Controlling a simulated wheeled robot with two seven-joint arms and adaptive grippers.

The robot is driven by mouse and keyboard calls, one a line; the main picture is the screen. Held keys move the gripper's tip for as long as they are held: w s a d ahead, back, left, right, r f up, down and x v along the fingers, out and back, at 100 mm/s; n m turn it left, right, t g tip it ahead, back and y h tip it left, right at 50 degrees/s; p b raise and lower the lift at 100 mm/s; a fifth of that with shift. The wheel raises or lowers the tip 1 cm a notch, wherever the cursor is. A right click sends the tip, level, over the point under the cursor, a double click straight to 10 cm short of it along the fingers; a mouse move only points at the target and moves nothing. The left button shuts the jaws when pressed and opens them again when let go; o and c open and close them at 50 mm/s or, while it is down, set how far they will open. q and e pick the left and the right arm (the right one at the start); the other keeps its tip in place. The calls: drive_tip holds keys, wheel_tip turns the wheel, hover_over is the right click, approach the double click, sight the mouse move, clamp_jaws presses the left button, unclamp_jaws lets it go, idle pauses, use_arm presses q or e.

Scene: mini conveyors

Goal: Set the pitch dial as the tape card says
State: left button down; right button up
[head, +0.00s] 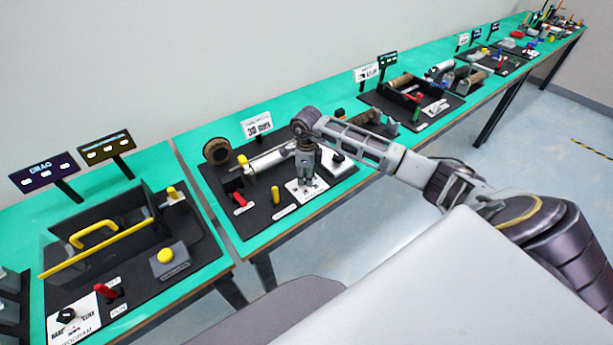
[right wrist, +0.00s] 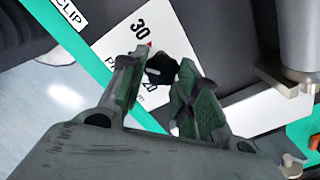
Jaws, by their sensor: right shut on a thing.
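The tape card (head: 257,127) stands upright at the back of the middle station and appears to read 30 mm. The dial's white plate (head: 307,191) lies near the front of that station. My right gripper (head: 304,181) points down over it. In the right wrist view, my right gripper (right wrist: 160,72) is shut on the black pitch dial (right wrist: 163,68), one green-padded finger on each side. The plate (right wrist: 120,42) there shows "30" with a small red mark beside it; its other lettering is partly hidden by the fingers. My left gripper is not in view.
The same black board (head: 260,222) holds a red lever (head: 240,199), a yellow peg (head: 275,195) and a tape roll (head: 217,151). A metal cylinder (right wrist: 297,45) stands close to the right finger. Other stations flank this one on the green bench.

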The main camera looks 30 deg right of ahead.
drive_tip(key=m, duration=0.4)
drive_tip(key=shift+m+b, duration=0.35)
drive_tip(key=shift+m, duration=0.05)
drive_tip(key=shift+a+m, duration=0.1)
drive_tip(key=shift+m, duration=1.5)
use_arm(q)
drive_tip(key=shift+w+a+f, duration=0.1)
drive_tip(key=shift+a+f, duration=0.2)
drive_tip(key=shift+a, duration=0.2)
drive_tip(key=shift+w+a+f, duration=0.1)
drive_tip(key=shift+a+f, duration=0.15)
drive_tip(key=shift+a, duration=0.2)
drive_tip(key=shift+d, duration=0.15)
use_arm(e)
drive_tip(key=shift+m, duration=0.3)
drive_tip(key=o, duration=1)
drive_tip(key=shift+c, duration=0.2)
drive_tip(key=shift+o, duration=0.2)
drive_tip(key=shift+s, duration=0.1)
drive_tip(key=shift+r, duration=0.5)
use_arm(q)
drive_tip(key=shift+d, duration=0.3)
use_arm(e)
wheel_tip(320, 180, up, 11)
